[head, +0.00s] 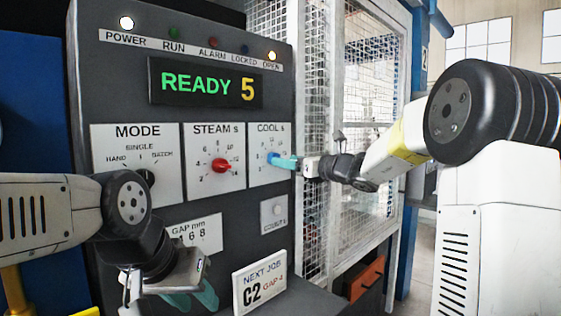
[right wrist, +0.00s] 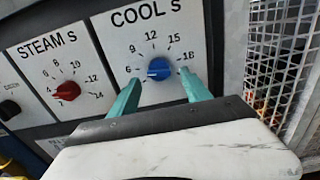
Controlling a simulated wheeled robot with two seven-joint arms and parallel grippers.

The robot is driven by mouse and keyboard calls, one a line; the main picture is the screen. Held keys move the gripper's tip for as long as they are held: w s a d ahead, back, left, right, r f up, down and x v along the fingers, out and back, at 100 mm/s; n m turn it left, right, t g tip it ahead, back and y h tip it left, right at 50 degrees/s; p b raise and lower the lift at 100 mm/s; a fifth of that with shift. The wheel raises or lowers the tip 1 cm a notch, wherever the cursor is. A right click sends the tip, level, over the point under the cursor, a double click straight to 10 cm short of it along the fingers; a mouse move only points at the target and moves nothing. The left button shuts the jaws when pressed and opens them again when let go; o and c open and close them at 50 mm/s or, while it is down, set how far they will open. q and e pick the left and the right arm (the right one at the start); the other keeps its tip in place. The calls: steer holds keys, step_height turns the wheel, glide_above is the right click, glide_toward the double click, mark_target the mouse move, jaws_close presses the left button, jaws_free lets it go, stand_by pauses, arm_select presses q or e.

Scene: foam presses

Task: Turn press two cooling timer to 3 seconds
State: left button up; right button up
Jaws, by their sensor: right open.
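The blue COOL s knob (right wrist: 159,68) sits on a white dial plate (right wrist: 150,30) with numbers 6 to 18 showing. My right gripper (right wrist: 161,78) is open, with one teal finger on each side of the knob. Its left finger covers the lower left of the dial, and I cannot read the knob's exact setting. In the head view the gripper (head: 285,162) partly covers the blue knob (head: 272,158). The display (head: 207,84) reads READY 5. My left gripper (head: 192,298) hangs low at the left, its teal fingers apart and empty.
The red STEAM s knob (head: 221,166) is left of the COOL dial, and the MODE dial (head: 140,150) is further left. A white button (head: 277,209) sits below. A NEXT JOB card (head: 259,283) reads C2. A wire mesh guard (head: 314,190) stands close at the right.

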steer(key=x, duration=0.3)
steer(key=shift+w+a, duration=0.15)
steer(key=shift+a, duration=0.1)
jaws_close()
steer(key=shift+n, duration=3.9)
